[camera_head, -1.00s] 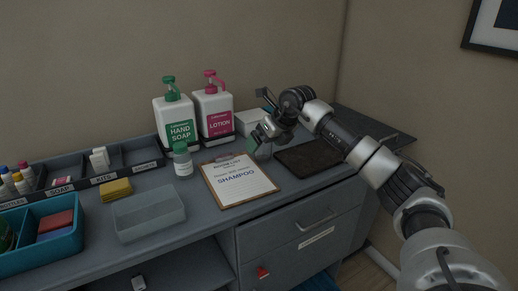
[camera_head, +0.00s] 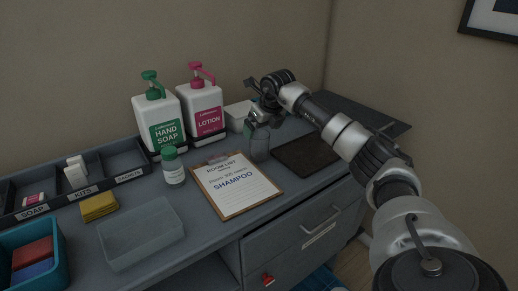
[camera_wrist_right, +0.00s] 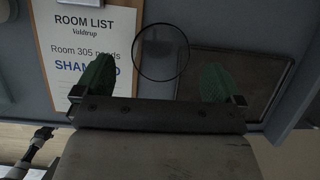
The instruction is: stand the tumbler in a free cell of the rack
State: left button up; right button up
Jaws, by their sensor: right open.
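The tumbler (camera_head: 260,148) is a clear glass standing upright on the counter, between the clipboard and a dark mat. My right gripper (camera_head: 257,122) is open and empty at the tumbler's upper part in the head view. In the right wrist view the tumbler's round rim (camera_wrist_right: 161,80) lies between the green fingers of the right gripper (camera_wrist_right: 155,80), with a gap on each side. I cannot tell how far down the fingers reach. No rack is clearly recognisable; a divided organizer (camera_head: 110,178) with labelled compartments stands at the left. My left gripper is not in view.
The clipboard (camera_head: 238,190) and dark mat (camera_head: 308,154) flank the tumbler. Soap (camera_head: 160,115) and lotion (camera_head: 203,108) bottles stand behind, with a white box (camera_head: 239,113). A small green-capped bottle (camera_head: 173,168), yellow sponge (camera_head: 99,206) and clear bin (camera_head: 143,236) are left.

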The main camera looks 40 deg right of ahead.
aim_at(259, 137)
jog(key=p+x, duration=0.1)
jog(key=x, duration=0.3)
jog(key=shift+f, duration=0.25)
jog(key=shift+w+d+f, duration=0.1)
jog(key=shift+w+f, duration=0.05)
jog(key=shift+f, duration=0.15)
jog(key=c, duration=0.6)
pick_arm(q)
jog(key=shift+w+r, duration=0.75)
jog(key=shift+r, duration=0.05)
pick_arm(e)
jog(key=shift+r, duration=0.1)
jog(key=c, duration=0.6)
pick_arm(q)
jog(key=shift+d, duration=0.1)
